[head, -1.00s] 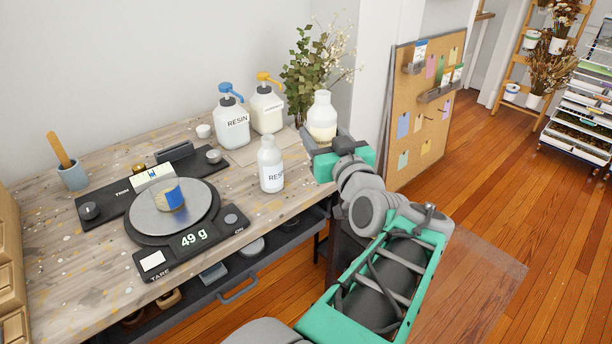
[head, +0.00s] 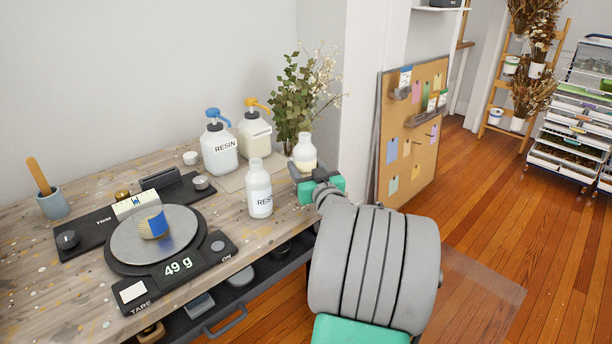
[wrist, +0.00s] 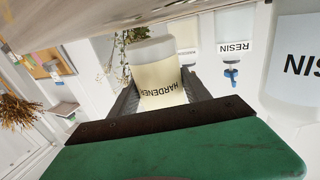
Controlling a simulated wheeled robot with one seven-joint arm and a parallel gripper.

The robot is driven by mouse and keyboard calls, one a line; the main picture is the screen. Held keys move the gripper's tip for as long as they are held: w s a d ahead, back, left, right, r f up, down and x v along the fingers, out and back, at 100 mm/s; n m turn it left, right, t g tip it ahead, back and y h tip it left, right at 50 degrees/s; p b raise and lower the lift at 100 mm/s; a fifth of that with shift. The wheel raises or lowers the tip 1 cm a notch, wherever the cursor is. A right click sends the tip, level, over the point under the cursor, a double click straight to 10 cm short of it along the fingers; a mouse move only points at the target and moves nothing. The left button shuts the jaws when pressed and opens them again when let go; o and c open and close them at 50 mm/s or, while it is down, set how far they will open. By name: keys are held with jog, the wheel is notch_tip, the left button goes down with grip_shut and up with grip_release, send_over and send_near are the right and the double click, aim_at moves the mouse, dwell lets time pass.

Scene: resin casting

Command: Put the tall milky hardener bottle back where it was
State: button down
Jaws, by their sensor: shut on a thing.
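The milky hardener bottle (head: 304,153), with a white shoulder and cream-coloured contents, is in my gripper at the right end of the workbench in the head view. My gripper (head: 306,173) is shut around its body. In the wrist view, which is upside down, the bottle (wrist: 158,78) sits between the two fingers (wrist: 160,100) with its HARDENER label showing. The bottle looks upright. Its base is hidden in the head view, and I cannot tell whether it touches the bench.
A small RESIN bottle (head: 259,190) stands just left of my gripper. A blue-pump RESIN jug (head: 219,148) and a yellow-pump jug (head: 254,137) stand behind. A leafy plant (head: 293,95) is behind the bottle.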

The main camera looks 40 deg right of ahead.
jog(key=shift+f, duration=0.8)
jog(key=shift+f, duration=0.2)
jog(key=c, duration=0.5)
grip_release()
